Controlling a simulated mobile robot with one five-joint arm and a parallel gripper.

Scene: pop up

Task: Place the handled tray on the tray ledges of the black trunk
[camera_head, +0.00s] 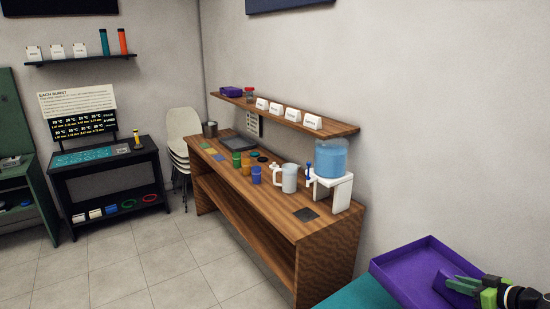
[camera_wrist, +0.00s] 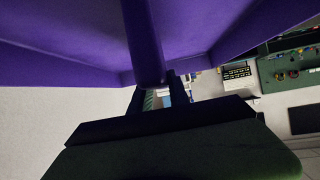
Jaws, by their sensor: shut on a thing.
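The handled tray (camera_head: 404,272) is purple with raised walls and shows at the lower right of the head view. My gripper (camera_head: 462,286) reaches in from the right and is shut on the tray. In the wrist view the purple tray (camera_wrist: 215,30) fills the top, and a round purple bar (camera_wrist: 143,40) runs down to my gripper (camera_wrist: 158,95). The exact grip contact is dark and partly hidden. I cannot make out the black trunk or its tray ledges in either view.
A teal surface (camera_head: 356,297) shows below the tray. A wooden counter (camera_head: 290,222) holds cups, a pitcher (camera_head: 289,178) and a water dispenser (camera_head: 330,158). A black table (camera_head: 110,178) stands at the left. The tiled floor (camera_head: 150,270) is clear between them.

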